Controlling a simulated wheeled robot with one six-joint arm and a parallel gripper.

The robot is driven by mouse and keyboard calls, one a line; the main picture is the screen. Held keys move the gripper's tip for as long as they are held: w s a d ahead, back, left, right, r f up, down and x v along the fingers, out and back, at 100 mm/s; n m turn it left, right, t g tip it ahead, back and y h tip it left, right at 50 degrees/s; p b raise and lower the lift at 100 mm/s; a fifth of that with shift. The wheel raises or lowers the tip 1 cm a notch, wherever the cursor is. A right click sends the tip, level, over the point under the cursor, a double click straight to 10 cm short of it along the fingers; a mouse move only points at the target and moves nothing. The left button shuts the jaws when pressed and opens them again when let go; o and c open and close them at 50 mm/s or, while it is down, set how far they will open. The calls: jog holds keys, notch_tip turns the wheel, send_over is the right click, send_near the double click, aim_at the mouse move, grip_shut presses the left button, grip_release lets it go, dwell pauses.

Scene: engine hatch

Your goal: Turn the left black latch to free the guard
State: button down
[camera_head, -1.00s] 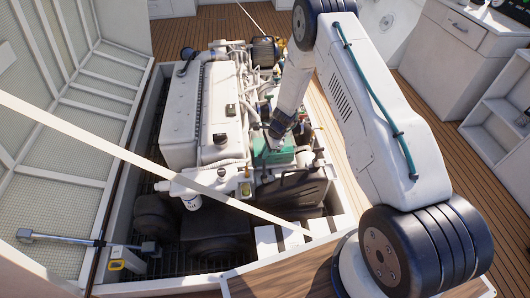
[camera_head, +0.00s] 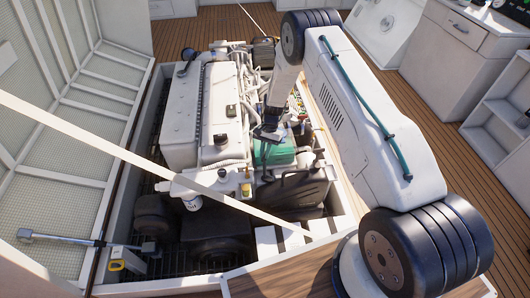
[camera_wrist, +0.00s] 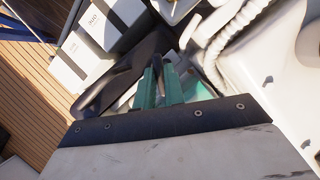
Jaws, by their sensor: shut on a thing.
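My gripper (camera_head: 264,138) is over the near right part of the white engine, at the left edge of a green cover (camera_head: 276,154) that may be the guard. In the wrist view its two green fingers (camera_wrist: 162,84) are close together, shut on a narrow dark piece (camera_wrist: 160,68) between them. This piece looks like the left black latch, but most of it is hidden by the fingers. My wrist hides this spot in the head view, so I cannot tell the latch's angle.
The white engine (camera_head: 190,115) fills the left of the hatch. White hoses (camera_wrist: 240,30) run close to the gripper in the wrist view. A black tank (camera_head: 300,190) stands nearer. A pale strap (camera_head: 100,143) crosses the front of the hatch.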

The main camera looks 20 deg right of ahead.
jog(key=n+h, duration=0.1)
jog(key=n, duration=0.2)
jog(key=n+g+h, duration=0.1)
jog(key=n, duration=0.2)
jog(key=shift+w+a, duration=0.15)
dwell(0.4)
jog(key=c, duration=1.5)
grip_release()
jog(key=shift+r, duration=0.1)
jog(key=v, duration=0.7)
jog(key=shift+w+r, duration=0.15)
jog(key=shift+r, duration=0.15)
